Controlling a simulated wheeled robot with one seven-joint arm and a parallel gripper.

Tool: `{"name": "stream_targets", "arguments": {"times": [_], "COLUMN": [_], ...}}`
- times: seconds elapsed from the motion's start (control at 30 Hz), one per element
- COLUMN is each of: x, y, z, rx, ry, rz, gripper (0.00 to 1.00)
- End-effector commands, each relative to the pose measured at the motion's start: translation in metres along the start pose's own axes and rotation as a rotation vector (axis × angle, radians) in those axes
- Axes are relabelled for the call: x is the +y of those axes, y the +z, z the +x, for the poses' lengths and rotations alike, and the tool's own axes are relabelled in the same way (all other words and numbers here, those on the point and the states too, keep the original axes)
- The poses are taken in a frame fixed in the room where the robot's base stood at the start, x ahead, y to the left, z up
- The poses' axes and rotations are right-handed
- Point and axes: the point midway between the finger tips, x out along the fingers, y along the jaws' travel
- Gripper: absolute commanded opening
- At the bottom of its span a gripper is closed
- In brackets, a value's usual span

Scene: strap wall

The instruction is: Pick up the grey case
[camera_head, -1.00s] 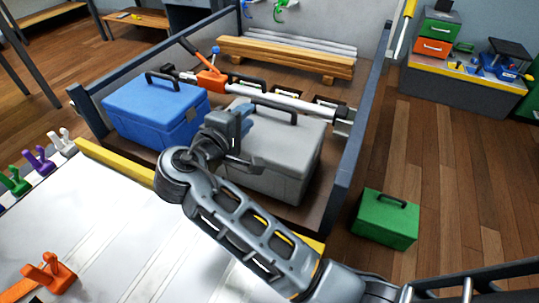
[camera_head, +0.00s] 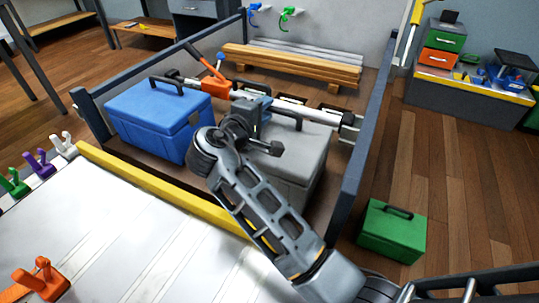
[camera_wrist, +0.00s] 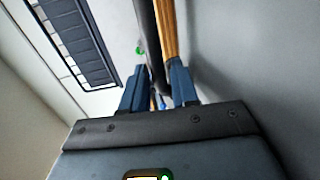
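The grey case (camera_head: 306,160) stands in the railed bay, right of the blue case. Its black handle (camera_head: 290,118) is on the lid, partly hidden by my gripper. In the head view my gripper (camera_head: 262,108) is in front of the case's left part, near the handle; whether it touches is unclear. My arm hides much of the case's front. In the wrist view the two blue fingers (camera_wrist: 159,88) are apart. A dark bar and a wood-coloured strip show in line with the gap, and nothing is clearly gripped. I cannot make out the grey case there.
The blue case (camera_head: 158,118) stands close on the left. An orange-clamped bar (camera_head: 220,86) runs behind both cases. Timber beams (camera_head: 290,66) lie farther back. Dark rails (camera_head: 352,185) and a yellow edge (camera_head: 150,185) bound the bay. A green case (camera_head: 392,232) sits on the floor outside.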

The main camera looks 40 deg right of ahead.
Motion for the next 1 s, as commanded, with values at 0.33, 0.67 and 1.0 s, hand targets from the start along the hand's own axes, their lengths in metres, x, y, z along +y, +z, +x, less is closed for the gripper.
{"name": "stream_targets", "arguments": {"times": [0.33,0.67,1.0], "x": [-0.0002,-0.0004,-0.0006], "y": [0.0001,0.0001,0.0001], "z": [-0.0005,-0.0006,-0.0007], "rx": [0.0,0.0,0.0], "ry": [0.0,0.0,-0.001], "rz": [0.0,0.0,-0.001], "gripper": [0.0,0.0,0.0]}}
